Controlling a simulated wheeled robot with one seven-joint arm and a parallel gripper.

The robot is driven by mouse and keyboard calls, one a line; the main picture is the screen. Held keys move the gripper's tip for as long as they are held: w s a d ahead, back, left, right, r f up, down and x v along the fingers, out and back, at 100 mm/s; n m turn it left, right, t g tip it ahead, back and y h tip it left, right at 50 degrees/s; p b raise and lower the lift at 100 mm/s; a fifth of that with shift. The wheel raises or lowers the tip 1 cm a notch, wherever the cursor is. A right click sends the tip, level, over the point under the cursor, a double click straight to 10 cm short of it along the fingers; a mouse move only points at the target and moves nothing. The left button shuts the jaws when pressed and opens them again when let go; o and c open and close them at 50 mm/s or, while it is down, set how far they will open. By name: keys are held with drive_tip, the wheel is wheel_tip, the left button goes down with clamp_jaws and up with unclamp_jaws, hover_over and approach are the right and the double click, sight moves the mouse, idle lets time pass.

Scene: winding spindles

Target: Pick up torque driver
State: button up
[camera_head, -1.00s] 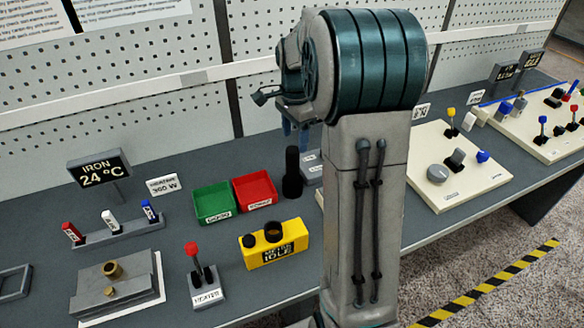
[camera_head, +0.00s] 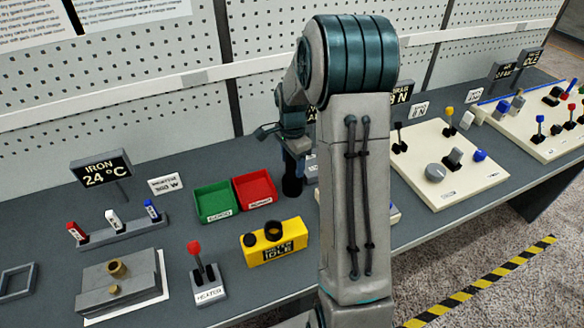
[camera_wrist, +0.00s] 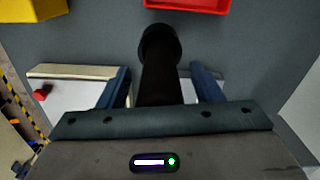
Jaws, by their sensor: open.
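The torque driver, a black upright cylinder, stands on the grey bench right of the red tray. Its lower part (camera_head: 292,186) shows in the head view; my gripper and arm hide the rest. In the wrist view the driver (camera_wrist: 159,62) runs up between the two blue fingers. My gripper (camera_wrist: 164,84) is open, with a finger on each side of the driver and a visible gap to it at both sides. In the head view my gripper (camera_head: 296,152) points down over the driver.
A red tray (camera_head: 257,204) and a green tray (camera_head: 216,217) stand just left of the driver. A yellow box (camera_head: 273,256) is in front of them. A pale panel with knobs (camera_head: 470,194) lies to the right. Bare bench shows around the trays.

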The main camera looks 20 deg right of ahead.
drive_tip(key=c, duration=1.2)
drive_tip(key=shift+o, duration=0.2)
